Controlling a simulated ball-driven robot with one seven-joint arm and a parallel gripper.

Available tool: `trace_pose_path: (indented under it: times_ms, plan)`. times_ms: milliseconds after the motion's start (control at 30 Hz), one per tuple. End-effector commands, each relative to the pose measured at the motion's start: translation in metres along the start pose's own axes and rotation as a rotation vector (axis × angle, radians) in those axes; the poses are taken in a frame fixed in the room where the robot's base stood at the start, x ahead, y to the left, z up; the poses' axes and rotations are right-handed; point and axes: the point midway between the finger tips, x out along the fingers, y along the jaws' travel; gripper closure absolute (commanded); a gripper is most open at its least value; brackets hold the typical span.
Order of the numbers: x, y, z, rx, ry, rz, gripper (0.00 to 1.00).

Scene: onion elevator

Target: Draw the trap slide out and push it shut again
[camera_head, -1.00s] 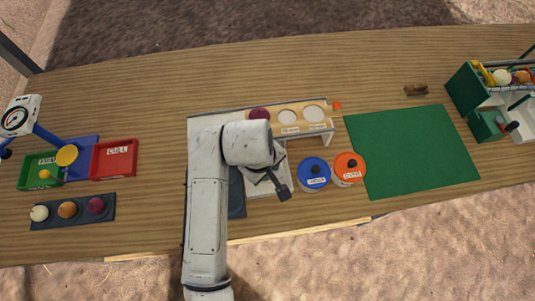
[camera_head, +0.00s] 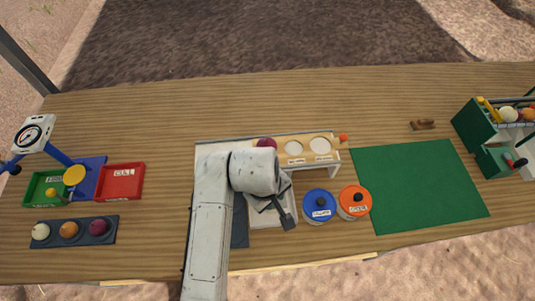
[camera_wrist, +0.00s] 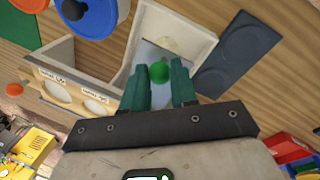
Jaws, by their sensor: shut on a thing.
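A round green knob (camera_wrist: 160,72) shows between the fingers of my gripper (camera_wrist: 160,86) in the wrist view. The green fingers are shut on it, over a pale tray (camera_wrist: 202,32) with raised walls. I take the knob to be the trap slide's; the slide itself is mostly hidden, so how far out it stands cannot be told. In the head view my arm covers the knob and fingers, and the tray (camera_head: 262,218) shows below the wrist. Beside it stands a wooden rack (camera_head: 309,161) with labelled round holes and an orange knob (camera_head: 343,138) at its right end.
A blue-lidded jar (camera_head: 319,204) and an orange-lidded jar (camera_head: 355,201) stand close right of the tray. A green mat (camera_head: 420,185) lies beyond them, clear. A red bin (camera_head: 121,181) and a dark holder with balls (camera_head: 75,232) are at the left.

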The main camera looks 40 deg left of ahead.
Motion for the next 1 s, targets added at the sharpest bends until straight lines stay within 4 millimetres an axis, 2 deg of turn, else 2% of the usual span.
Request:
trace_pose_path:
  times_ms: [1000]
  plan:
    - [0.008, 0.029, -0.049, -0.001, 0.007, -0.001, 1.0]
